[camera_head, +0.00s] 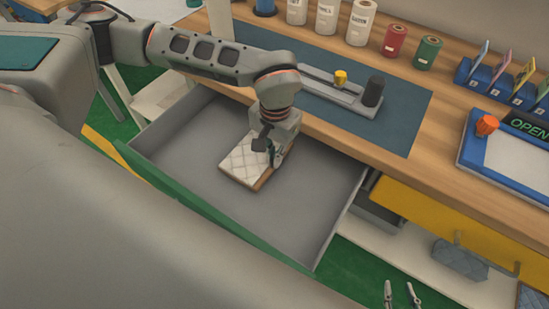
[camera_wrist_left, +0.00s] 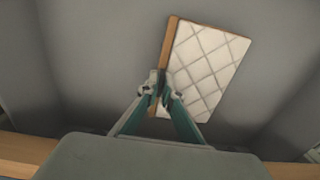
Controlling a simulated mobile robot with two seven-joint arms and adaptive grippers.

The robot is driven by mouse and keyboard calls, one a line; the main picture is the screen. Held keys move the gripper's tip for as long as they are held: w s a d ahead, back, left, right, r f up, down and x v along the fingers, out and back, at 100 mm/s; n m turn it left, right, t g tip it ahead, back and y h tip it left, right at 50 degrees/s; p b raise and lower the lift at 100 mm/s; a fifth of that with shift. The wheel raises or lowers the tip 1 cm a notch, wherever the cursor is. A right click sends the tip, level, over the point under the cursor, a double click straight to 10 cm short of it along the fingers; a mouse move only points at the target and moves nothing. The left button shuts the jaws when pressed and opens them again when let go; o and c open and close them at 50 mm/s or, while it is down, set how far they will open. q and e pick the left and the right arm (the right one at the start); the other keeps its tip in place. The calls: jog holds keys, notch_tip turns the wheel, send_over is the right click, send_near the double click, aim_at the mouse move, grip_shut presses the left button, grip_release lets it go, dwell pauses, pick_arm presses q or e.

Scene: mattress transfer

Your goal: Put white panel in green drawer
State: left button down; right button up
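The white panel (camera_head: 243,161) has a quilted white face and wooden edges. It is inside the open green-fronted drawer (camera_head: 310,222), near the middle of its grey interior; I cannot tell whether it touches the floor. My left gripper (camera_head: 272,158) reaches down from above at the panel's right side. In the left wrist view my left fingertips (camera_wrist_left: 159,84) are close together at the wooden edge of the white panel (camera_wrist_left: 208,70), and appear to pinch it. My right gripper (camera_head: 402,296) shows only its two fingertips at the bottom, apart and empty.
A wooden workbench (camera_head: 460,165) with a blue mat (camera_head: 400,135) lies behind the drawer. Spools, a blue holder (camera_head: 500,88) and a framed sign board (camera_head: 510,150) stand on it. A yellow drawer (camera_head: 450,222) is at the right. The drawer has free room around the panel.

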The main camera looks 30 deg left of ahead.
pick_arm(q)
jog(key=shift+f, duration=0.65)
jog(key=shift+f, duration=0.1)
jog(key=c, duration=2.2)
grip_release()
jog(key=shift+c, duration=0.2)
